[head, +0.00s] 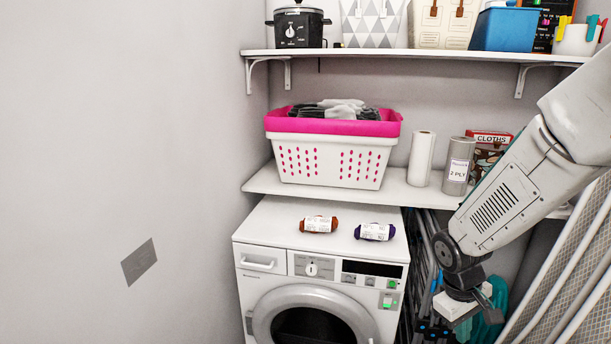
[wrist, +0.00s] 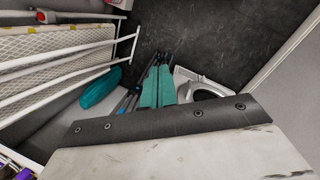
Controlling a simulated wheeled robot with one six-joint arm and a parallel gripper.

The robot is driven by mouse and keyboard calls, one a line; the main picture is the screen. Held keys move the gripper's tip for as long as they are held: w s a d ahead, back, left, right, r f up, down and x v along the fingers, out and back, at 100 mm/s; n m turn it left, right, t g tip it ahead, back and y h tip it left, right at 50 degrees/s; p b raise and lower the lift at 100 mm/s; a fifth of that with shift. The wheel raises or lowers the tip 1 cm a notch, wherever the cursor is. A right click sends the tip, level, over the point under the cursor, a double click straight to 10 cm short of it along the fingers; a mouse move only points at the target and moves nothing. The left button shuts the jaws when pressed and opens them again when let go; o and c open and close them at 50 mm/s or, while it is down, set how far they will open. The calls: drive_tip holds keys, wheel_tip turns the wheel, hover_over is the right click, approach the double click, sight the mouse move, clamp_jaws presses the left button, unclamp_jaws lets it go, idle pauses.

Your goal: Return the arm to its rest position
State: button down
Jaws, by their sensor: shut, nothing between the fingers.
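My arm comes in from the right edge of the head view and reaches down and left. My gripper (head: 482,303) is at its lower end, to the right of the white machine (head: 323,245) and in front of the gap beside it. The gripper is shut and empty. Its fingertips are small and partly hidden in the head view. In the wrist view, a pale, dark-edged part of my wrist fills the bottom.
Two yarn skeins, orange (head: 319,224) and purple (head: 374,232), lie on the machine. A pink-rimmed laundry basket (head: 325,160) and paper rolls (head: 421,158) stand on the lower shelf (head: 265,181). White racks (head: 570,275) lean close on the right. The left wall side is clear.

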drive_tip(key=s+a+r+m+t+y, duration=0.1)
drive_tip(key=s+a+r+m, duration=0.1)
drive_tip(key=s+r, duration=0.7)
drive_tip(key=s+a+r+m+t+y, duration=0.1)
drive_tip(key=s+a+r, duration=0.3)
drive_tip(key=s+r, duration=0.6)
drive_tip(key=shift+s+r+m, duration=0.25)
drive_tip(key=shift+r+m, duration=0.35)
idle(0.4)
